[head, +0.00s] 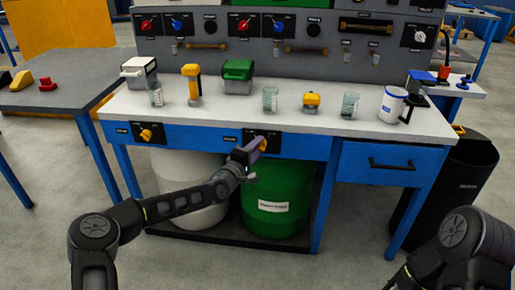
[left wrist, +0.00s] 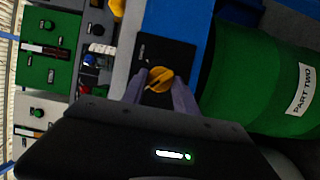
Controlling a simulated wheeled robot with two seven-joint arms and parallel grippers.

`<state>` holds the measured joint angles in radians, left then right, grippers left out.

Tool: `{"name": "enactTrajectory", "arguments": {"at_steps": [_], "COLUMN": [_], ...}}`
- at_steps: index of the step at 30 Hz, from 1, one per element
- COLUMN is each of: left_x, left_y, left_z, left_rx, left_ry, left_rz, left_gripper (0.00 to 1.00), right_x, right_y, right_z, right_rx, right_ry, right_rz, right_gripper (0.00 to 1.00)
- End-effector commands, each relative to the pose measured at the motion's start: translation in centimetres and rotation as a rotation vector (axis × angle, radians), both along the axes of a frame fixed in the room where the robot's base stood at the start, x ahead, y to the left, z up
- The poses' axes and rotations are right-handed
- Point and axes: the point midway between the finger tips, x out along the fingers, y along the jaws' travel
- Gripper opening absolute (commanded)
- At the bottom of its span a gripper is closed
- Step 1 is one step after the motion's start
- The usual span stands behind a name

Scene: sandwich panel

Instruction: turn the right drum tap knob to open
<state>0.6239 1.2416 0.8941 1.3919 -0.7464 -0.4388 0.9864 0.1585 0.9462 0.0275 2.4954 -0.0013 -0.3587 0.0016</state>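The right drum tap knob (head: 263,145) is yellow and sits on a black plate on the bench's blue front rail, above the green drum (head: 277,200). My left gripper (head: 248,152) is at this knob. In the left wrist view the knob (left wrist: 160,78) lies between the tips of my left gripper (left wrist: 160,84), one finger on each side. The fingers are apart, but whether they press on the knob is not clear. My right arm shows at the lower right of the head view; its gripper is out of view.
Another yellow knob (head: 147,134) is on the rail at the left, above a white drum (head: 188,188). A drawer (head: 380,164) with a black handle is at the right. Cups, boxes and a mug (head: 391,106) stand on the bench top. A black bin (head: 455,180) stands at the right.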

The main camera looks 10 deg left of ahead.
Motion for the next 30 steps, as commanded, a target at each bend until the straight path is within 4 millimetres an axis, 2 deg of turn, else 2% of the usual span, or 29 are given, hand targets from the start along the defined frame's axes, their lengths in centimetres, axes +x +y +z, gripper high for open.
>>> {"name": "enactTrajectory", "arguments": {"at_steps": [1, 12, 23, 30], "left_x": [-0.01, -0.01, -0.02, -0.02], "left_y": [0.00, 0.00, -0.04, -0.07], "left_z": [-0.01, -0.03, 0.05, 0.25], "left_rx": [0.000, 0.000, 0.027, 0.127], "left_ry": [0.000, 0.001, 0.001, 0.000], "left_rz": [0.000, 0.000, -0.001, -0.001], "left_gripper": [0.29, 0.00, 0.00, 0.00], "right_x": [0.00, 0.00, 0.00, 0.01], "right_y": [0.00, 0.00, 0.00, 0.00], "right_z": [0.00, 0.00, 0.12, 0.47], "right_rx": [0.000, 0.000, 0.000, 0.000], "right_ry": [0.000, 0.000, 0.000, 0.000], "right_rz": [0.000, 0.000, 0.000, 0.000], "right_gripper": [0.36, 0.36, 0.36, 0.36]}}
